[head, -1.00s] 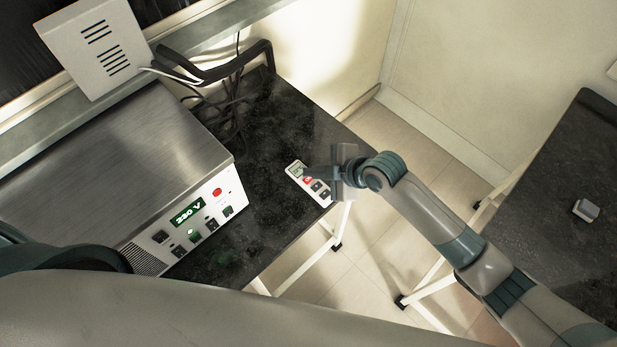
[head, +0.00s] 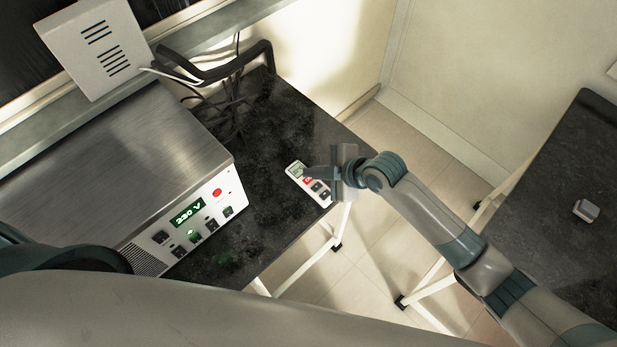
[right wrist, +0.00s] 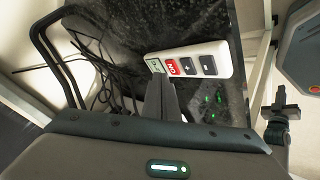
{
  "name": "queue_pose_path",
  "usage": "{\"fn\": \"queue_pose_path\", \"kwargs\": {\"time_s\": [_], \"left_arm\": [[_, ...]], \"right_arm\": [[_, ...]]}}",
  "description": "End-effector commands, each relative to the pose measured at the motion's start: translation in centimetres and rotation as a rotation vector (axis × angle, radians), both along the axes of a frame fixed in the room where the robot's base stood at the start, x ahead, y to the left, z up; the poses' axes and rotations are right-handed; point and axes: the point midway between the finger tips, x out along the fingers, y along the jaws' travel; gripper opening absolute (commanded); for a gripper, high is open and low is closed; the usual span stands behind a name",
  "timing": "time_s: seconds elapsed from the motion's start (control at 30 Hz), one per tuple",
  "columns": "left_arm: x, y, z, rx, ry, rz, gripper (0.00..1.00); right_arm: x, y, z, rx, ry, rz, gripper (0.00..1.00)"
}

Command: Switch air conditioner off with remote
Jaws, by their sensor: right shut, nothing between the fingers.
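The white remote (head: 322,198) lies on the dark tabletop near its right edge, with a small screen, a red button and dark buttons. My right gripper (head: 309,172) is shut and empty, its fingertips over the remote beside the red button. In the right wrist view the remote (right wrist: 215,60) shows its screen, red button and dark plus and minus buttons. The shut fingertips (right wrist: 158,80) are at the screen end, left of the red button; I cannot tell whether they touch. No air conditioner can be made out for certain.
A metal device (head: 120,150) with a lit "230 V" display stands left on the dark table (head: 270,220). Black cables (head: 232,110) lie behind it. A white vented box (head: 95,48) is at the upper left. Another dark table (head: 540,215) with a small grey object (head: 586,210) stands right.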

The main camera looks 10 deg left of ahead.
Motion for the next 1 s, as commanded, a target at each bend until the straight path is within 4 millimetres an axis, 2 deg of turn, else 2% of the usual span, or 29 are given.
{"fn": "queue_pose_path", "kwargs": {"time_s": [0.63,1.0], "left_arm": [[0.00,0.02,-0.02,0.000,0.000,0.000,0.00],[0.01,0.03,-0.47,0.000,0.000,0.000,0.00]], "right_arm": [[-0.01,0.00,-0.03,0.000,0.000,0.000,0.00],[-0.01,0.00,-0.87,0.000,0.000,0.000,0.00]]}}
